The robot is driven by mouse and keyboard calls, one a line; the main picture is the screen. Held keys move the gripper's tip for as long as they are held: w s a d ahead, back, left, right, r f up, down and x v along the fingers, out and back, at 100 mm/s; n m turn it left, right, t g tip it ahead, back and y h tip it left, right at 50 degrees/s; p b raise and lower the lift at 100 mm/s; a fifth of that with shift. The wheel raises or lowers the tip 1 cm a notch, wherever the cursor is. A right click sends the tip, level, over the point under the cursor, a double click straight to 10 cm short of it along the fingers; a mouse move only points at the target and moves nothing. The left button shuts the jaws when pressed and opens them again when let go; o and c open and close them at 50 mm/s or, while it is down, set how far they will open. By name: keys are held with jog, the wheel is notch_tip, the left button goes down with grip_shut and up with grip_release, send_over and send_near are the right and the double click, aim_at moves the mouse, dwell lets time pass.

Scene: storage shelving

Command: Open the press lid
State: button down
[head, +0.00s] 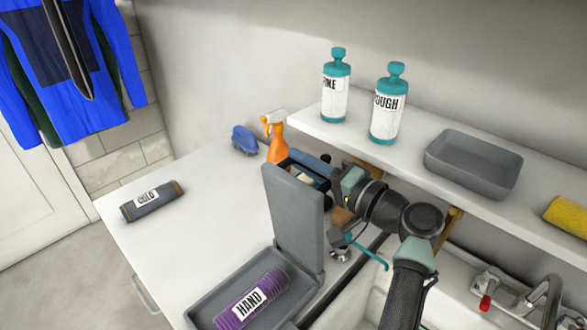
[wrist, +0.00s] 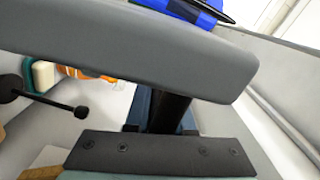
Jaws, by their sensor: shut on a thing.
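The press lid (head: 293,222) is a grey slab standing upright, raised from the grey press base (head: 205,305) on the counter. A purple ribbed roll labelled HAND (head: 250,298) lies in the base. My gripper (head: 308,172) is at the lid's upper right edge, shut on the lid, with its fingertips partly hidden behind it. In the wrist view the lid (wrist: 150,50) crosses the upper picture as a wide grey slab. A dark finger of my gripper (wrist: 172,112) reaches to its lower edge. The exact contact is hidden.
An orange spray bottle (head: 277,140) and a blue object (head: 245,140) stand behind the lid. A roll labelled COLD (head: 152,201) lies at left. The shelf (head: 420,145) above holds two teal-capped bottles and a grey tray (head: 473,163). A sink tap (head: 545,295) is at right.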

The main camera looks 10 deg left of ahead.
jog(key=shift+w+d+f+m, duration=0.15)
jog(key=shift+w+d+m, duration=0.15)
jog(key=shift+d, duration=0.05)
jog(key=c, duration=0.8)
grip_release()
jog(key=shift+a, duration=0.1)
jog(key=v, duration=1.3)
jog(key=shift+s, duration=0.1)
